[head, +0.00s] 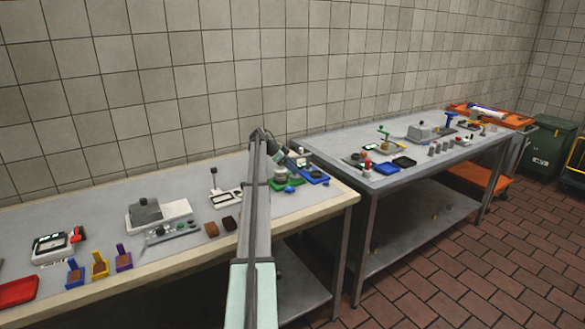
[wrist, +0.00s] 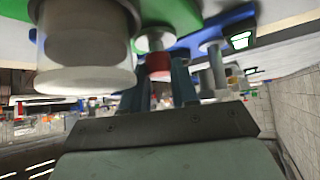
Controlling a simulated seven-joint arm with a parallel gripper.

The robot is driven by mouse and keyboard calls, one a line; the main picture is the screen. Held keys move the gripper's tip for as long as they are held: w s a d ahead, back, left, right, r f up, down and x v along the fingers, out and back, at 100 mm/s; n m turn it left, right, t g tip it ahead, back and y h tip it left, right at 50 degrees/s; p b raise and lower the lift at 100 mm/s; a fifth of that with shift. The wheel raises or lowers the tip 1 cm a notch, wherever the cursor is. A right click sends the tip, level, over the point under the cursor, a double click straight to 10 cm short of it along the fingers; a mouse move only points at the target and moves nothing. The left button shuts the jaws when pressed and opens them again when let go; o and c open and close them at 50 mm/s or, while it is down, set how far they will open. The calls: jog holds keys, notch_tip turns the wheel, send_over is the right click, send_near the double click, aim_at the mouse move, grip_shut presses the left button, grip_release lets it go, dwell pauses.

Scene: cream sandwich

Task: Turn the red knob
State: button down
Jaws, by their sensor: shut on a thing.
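The fingers hide part of the knob. In the head view my gripper (head: 291,163) is at the right end of the near table, beside small devices on blue and green bases. The knob cannot be made out clearly there, and its turn angle cannot be told.
A large pale cylinder (wrist: 85,50) stands close to my gripper in the wrist view. A small lit display (wrist: 241,40) is on the other side. In the head view a blue base (head: 315,178) lies near the table's right edge. A second table (head: 430,170) stands beyond a gap.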

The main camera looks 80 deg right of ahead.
jog(key=c, duration=0.9)
grip_release()
jog(key=shift+o, duration=0.2)
